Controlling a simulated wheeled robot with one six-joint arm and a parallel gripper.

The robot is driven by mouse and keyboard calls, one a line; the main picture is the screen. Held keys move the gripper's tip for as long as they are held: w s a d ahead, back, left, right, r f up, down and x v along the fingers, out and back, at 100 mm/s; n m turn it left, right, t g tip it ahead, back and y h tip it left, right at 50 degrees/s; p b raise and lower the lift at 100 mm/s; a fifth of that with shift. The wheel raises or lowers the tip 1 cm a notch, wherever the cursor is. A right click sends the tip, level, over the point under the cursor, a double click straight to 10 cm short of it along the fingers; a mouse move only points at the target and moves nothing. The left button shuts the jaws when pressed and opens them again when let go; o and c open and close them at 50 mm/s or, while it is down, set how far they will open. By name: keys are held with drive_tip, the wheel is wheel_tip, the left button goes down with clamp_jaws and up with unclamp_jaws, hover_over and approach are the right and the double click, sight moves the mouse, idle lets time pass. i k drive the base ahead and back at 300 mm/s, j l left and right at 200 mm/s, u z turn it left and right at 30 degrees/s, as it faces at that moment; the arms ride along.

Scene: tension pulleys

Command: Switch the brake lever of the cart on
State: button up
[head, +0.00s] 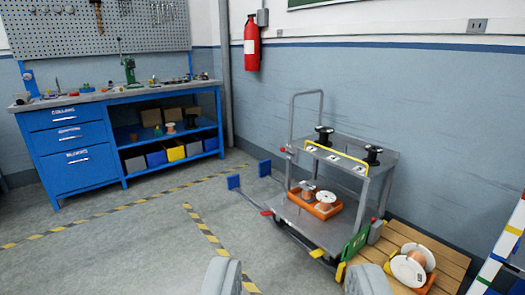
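The grey two-tier cart (325,233) stands right of centre, with a tall loop handle at its back left. A small red piece (283,149) is near the handle. I cannot tell which of these is the brake lever, nor its position. My gripper (295,279) is open at the bottom edge, its two grey fingers wide apart with only floor visible between them. It appears apart from the cart.
Spools in an orange tray (328,214) sit on the cart's lower deck. A wooden pallet (450,262) with a spool is to the right. A blue workbench (75,150) is at left, a fire extinguisher (251,45) on the wall.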

sight(282, 149)
drive_tip(key=i+j, duration=0.1)
drive_tip(key=i, duration=1.55)
drive_tip(key=i+z, duration=0.1)
drive_tip(key=i, duration=1.55)
drive_tip(key=j, duration=0.1)
